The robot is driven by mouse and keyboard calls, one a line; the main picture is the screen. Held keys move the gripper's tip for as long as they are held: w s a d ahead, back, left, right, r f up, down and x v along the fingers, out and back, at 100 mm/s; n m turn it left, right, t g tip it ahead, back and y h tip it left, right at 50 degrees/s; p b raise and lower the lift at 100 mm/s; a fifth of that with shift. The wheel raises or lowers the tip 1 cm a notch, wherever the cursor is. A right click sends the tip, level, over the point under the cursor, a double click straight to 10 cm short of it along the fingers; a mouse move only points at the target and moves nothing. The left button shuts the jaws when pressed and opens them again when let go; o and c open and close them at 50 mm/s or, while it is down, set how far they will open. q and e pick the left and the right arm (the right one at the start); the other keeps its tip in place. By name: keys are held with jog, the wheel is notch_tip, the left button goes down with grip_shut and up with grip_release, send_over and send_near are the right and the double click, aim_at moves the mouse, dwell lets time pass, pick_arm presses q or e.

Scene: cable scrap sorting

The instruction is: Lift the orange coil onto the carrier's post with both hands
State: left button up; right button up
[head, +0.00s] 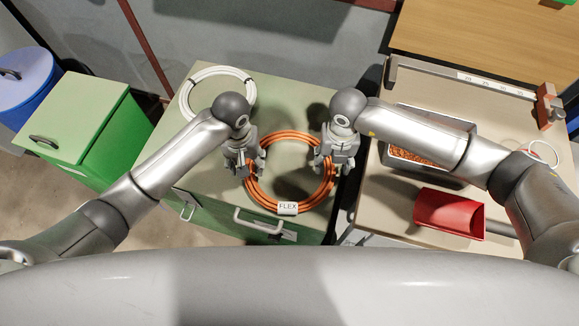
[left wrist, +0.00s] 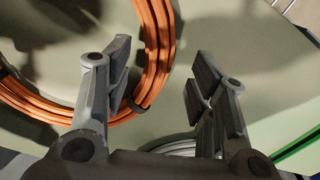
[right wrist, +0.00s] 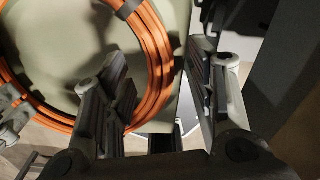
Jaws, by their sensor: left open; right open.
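The orange coil (head: 318,198) lies flat on the green cabinet top (head: 290,88), with a white FLEX tag (head: 288,208) on its near side. My left gripper (head: 244,170) is open over the coil's left side; in the left wrist view the coil (left wrist: 158,40) passes beside and behind one finger of the gripper (left wrist: 163,80). My right gripper (head: 336,168) is open over the coil's right side; in the right wrist view the coil's rim (right wrist: 155,60) shows between the fingers (right wrist: 158,75). I cannot tell if either touches it. I cannot make out a carrier or post.
A white coil (head: 190,92) lies at the cabinet's back left. Right of the cabinet, a table (head: 400,195) holds a tray of copper-coloured scrap (head: 415,155) and a red scoop (head: 448,212). A green bin (head: 90,115) and a blue bin (head: 25,80) stand left.

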pick_arm(q)
jog(key=shift+f, duration=1.4)
pick_arm(e)
jog(key=shift+f, duration=1.45)
pick_arm(q)
grip_shut()
pick_arm(e)
grip_shut()
